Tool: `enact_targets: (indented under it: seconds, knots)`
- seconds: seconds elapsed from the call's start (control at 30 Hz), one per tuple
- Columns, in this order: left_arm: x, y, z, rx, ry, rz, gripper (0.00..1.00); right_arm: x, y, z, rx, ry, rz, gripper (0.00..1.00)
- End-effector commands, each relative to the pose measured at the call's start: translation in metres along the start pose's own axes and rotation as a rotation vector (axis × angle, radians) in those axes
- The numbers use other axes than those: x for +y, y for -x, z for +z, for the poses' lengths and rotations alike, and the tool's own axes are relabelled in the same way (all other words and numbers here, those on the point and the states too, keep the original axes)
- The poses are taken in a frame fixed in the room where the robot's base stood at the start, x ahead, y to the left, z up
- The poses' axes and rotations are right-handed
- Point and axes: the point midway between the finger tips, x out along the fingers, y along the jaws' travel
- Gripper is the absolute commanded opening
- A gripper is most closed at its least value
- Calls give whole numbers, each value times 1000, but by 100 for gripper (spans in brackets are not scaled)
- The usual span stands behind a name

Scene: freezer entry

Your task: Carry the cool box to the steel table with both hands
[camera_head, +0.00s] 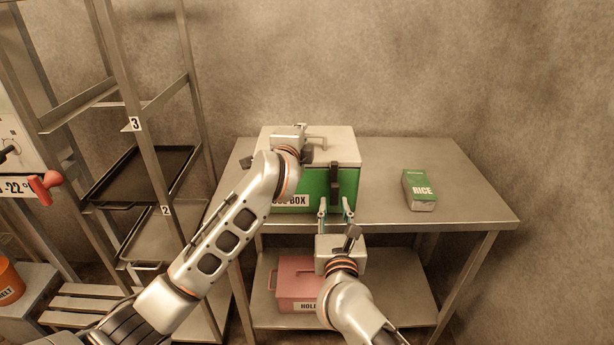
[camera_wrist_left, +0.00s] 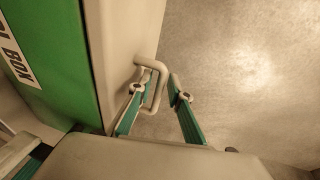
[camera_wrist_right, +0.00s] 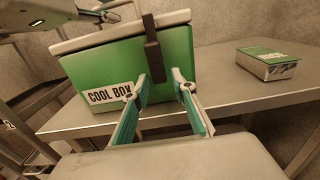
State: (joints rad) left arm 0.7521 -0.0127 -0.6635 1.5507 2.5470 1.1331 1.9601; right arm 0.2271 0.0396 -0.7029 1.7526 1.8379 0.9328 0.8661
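The cool box (camera_head: 318,182), green with a cream lid (camera_head: 342,150), stands on the steel table (camera_head: 385,195). Its label and dark front strap (camera_wrist_right: 153,50) show in the right wrist view. My left gripper (camera_wrist_left: 158,93) is at the lid; in the left wrist view its parted fingers are either side of a cream loop handle (camera_wrist_left: 160,75). Whether they touch the handle I cannot tell. In the head view my left forearm hides part of the box. My right gripper (camera_head: 335,208) is open in front of the box, its fingertips (camera_wrist_right: 158,88) either side of the strap's lower end.
A green rice box (camera_head: 419,190) lies on the table's right side, with bare tabletop around it. A pink box (camera_head: 298,280) sits on the lower shelf. A metal rack with trays (camera_head: 145,172) stands close at the left. A wall is behind the table.

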Motion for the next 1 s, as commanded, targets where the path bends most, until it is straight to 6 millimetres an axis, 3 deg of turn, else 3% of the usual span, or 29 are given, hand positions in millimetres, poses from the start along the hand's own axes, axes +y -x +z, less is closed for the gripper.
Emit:
enact_targets:
  seconds: [0.1,0.67,1.0]
  knots:
    - [0,0,0,0,0,0,0,0,0,0,0,0,0,0]
    - [-8,2,-1,2,-1,-9,0,0,0,8,-10,0,1,0]
    - [-28,6,-2,3,-3,-14,0,0,-1,30,-17,0,0,0]
